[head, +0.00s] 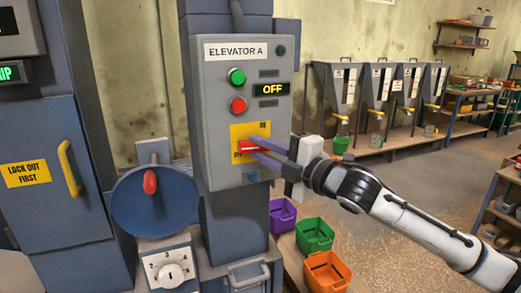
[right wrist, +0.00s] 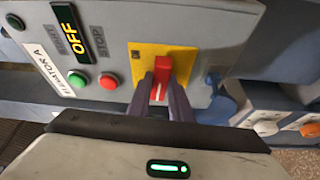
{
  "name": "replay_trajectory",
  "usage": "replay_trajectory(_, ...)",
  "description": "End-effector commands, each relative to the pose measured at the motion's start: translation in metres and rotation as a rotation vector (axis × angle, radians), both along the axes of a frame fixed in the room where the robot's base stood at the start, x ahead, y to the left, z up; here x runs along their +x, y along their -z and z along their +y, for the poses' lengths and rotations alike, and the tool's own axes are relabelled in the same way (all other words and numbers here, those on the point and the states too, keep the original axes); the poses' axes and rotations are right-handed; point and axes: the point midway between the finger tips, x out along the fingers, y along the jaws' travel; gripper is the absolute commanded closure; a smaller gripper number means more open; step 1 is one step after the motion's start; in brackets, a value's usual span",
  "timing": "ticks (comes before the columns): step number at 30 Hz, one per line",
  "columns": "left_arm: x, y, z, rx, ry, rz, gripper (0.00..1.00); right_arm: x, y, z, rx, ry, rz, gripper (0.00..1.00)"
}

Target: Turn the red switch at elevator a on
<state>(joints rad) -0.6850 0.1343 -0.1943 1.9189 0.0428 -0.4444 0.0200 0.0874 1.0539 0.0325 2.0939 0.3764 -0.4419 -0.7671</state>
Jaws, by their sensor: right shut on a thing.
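The elevator A panel (head: 216,130) is a grey box in the middle of the head view. Its display (head: 271,89) reads OFF. The red switch (head: 246,147) sits on a yellow plate (head: 238,131) low on the panel. In the right wrist view the red switch (right wrist: 160,72) shows between the finger tips. My right gripper (head: 254,148) has its fingers shut on the switch, and they hide part of it and of the plate's lettering. My left gripper is not in view.
A green button (head: 237,76) and a red button (head: 238,105) sit above the switch. A blue disc with a red handle (head: 150,182) stands to the left. Purple, green (head: 314,236) and orange bins stand below my right arm. Hoppers line the back wall.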

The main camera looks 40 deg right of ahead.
Motion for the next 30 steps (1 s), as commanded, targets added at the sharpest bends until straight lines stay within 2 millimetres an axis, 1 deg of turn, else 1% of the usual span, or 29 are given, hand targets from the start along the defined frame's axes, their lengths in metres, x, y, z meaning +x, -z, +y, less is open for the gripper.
replay_trajectory(1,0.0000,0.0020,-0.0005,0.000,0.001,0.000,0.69,0.0001,0.0026,0.0001,0.030,0.000,-0.005,1.00)
replay_trajectory(9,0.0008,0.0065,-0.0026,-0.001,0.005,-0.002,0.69,0.0002,0.0047,0.0007,0.248,0.000,-0.058,1.00)
replay_trajectory(16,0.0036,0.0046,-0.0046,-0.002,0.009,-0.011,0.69,0.0005,0.0052,0.0013,0.463,0.000,-0.110,1.00)
replay_trajectory(30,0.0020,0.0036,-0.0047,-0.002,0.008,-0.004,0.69,0.0011,0.0064,0.0042,0.898,0.000,-0.213,1.00)
